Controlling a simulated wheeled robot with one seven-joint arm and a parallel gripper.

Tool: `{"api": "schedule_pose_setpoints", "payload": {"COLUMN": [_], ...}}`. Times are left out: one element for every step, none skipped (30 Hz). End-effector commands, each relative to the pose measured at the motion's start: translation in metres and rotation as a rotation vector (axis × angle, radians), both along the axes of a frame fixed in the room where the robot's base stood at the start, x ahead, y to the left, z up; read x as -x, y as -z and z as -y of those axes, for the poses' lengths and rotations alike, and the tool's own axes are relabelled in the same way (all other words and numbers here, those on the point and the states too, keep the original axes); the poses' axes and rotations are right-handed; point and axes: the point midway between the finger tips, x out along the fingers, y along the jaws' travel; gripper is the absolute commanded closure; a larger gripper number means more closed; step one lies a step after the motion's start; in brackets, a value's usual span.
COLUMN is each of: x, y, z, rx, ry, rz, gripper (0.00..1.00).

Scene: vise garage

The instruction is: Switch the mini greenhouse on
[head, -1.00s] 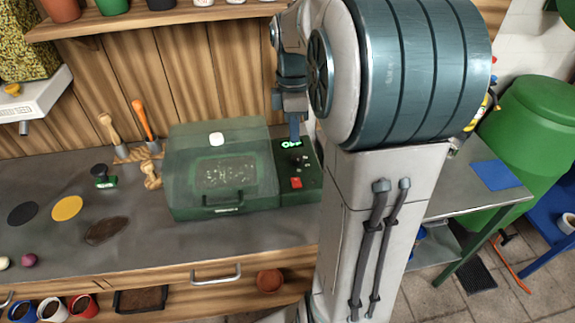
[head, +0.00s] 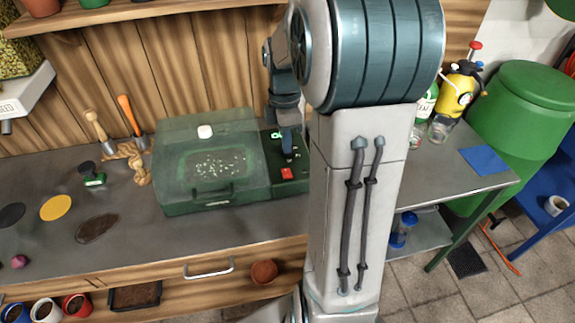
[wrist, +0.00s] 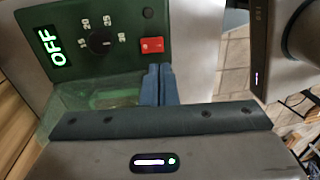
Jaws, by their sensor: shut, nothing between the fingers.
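The mini greenhouse (head: 178,192) is a green box with a clear lid, on the grey bench. Its control panel (head: 291,189) is on its right side, with a lit green display (head: 277,135) and a red switch (head: 287,174). In the wrist view the display (wrist: 48,47) reads OFF, beside a black numbered dial (wrist: 102,40) and the red switch (wrist: 152,45).
Hand tools (head: 130,115) and a stamp-like object (head: 93,175) stand left of the greenhouse. A yellow disc (head: 56,207) lies farther left.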

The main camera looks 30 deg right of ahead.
Motion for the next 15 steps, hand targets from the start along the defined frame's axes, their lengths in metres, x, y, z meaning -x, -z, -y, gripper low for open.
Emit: {"api": "schedule_pose_setpoints", "payload": {"x": [0.003,0.003,0.004,0.005,0.005,0.006,0.007,0.007,0.008,0.008,0.009,0.009,0.009,0.009,0.009], "y": [0.012,0.018,0.027,0.033,0.038,0.045,0.05,0.054,0.06,0.063,0.066,0.07,0.072,0.074,0.076], "z": [-0.001,-0.001,-0.001,-0.001,-0.001,-0.002,-0.002,-0.002,-0.002,-0.002,-0.002,-0.002,-0.002,-0.002,-0.003], "rx": [-0.002,-0.002,-0.002,-0.002,-0.002,-0.002,-0.002,-0.002,-0.002,-0.001,-0.002,-0.001,-0.001,-0.001,-0.001], "ry": [0.0,0.0,0.001,0.001,0.001,0.002,0.002,0.002,0.002,0.002,0.002,0.002,0.002,0.002,0.001], "rz": [-0.005,-0.005,-0.005,-0.005,-0.005,-0.004,-0.005,-0.003,-0.004,-0.002,-0.003,-0.002,-0.001,-0.001,-0.001], "gripper": [1.0,1.0,1.0,1.0,1.0,1.0,1.0,1.0,1.0,1.0,1.0,1.0,1.0,1.0,1.0]}}
